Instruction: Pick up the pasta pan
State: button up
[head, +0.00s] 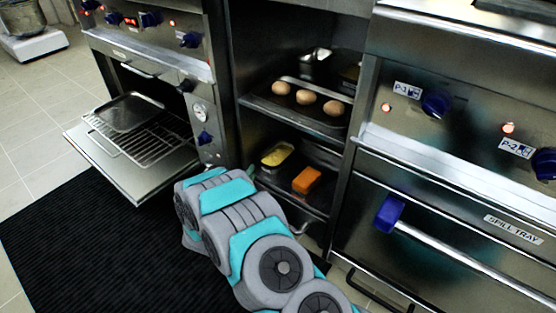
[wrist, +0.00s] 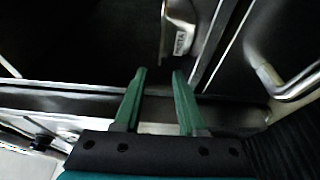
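The pasta pan (wrist: 178,28) shows in part at the top of the wrist view, as a metal piece with a white label reading PASTA. Most of it is cut off or lost in the dark. My gripper (wrist: 160,72) has two green fingers standing apart with nothing between them. The pan's labelled part lies ahead of the fingertips, slightly right of the middle of the gap, and appears apart from them. In the head view my arm hides the gripper, and I cannot clearly make out the pasta pan.
An open rack holds a tray (head: 263,103) with buns and, lower, a yellow-filled container (head: 277,154) and an orange item (head: 306,180). An open oven door (head: 110,165) projects at left. A spill-tray drawer (head: 400,255) stands at right. A black mat (head: 70,240) covers the floor.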

jog(key=x, duration=0.4)
jog(key=shift+d, duration=0.3)
grip_shut()
dwell(1.1)
